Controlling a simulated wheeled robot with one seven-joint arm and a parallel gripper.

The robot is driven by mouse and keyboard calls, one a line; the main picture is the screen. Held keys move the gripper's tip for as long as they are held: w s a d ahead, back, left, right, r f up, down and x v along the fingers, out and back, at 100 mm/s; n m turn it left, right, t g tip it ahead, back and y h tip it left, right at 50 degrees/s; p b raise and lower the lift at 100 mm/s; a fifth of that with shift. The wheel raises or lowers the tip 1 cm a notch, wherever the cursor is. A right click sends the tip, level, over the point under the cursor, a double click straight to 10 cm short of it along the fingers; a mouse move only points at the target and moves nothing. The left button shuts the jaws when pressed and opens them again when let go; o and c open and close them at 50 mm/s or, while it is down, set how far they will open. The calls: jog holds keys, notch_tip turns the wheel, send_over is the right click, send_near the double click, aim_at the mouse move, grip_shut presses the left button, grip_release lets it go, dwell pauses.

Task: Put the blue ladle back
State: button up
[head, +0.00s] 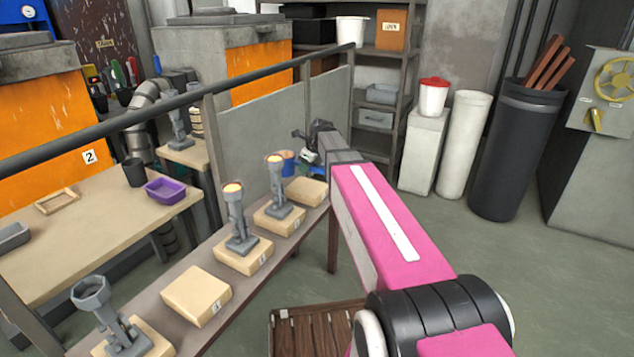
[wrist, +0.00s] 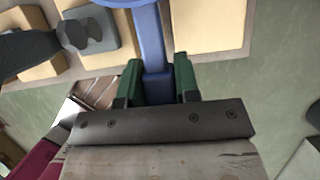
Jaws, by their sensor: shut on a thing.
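The blue ladle (wrist: 155,45) is held in my gripper (wrist: 158,70). The green fingers are shut on its handle, and its round end reaches the top edge of the wrist view. In the head view, the blue cup (head: 287,161) of the ladle shows beside my gripper (head: 309,160), which is partly hidden by my arm. The ladle is above the far end of the long bench, near a bare tan block (head: 307,191). A bare tan block also shows beside the ladle in the wrist view (wrist: 205,28).
Grey ladle-like pieces stand on other tan blocks: two with glowing tops (head: 238,215) (head: 276,185) and one at the near end (head: 115,315). Another bare block (head: 197,294) lies between. A railing (head: 180,100) runs behind the bench. Grey floor (head: 520,270) is open at right.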

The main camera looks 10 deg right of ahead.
jog(key=shift+w+d+f, duration=0.75)
jog(key=shift+d+f, duration=0.45)
jog(key=shift+f, duration=0.3)
jog(key=shift+w+d+f, duration=0.75)
jog(key=shift+d+f, duration=0.5)
jog(key=shift+f, duration=0.3)
jog(key=shift+w+d+f, duration=0.75)
jog(key=shift+d+f, duration=0.45)
jog(key=shift+f, duration=0.3)
jog(key=shift+f, duration=0.1)
jog(key=o, duration=1)
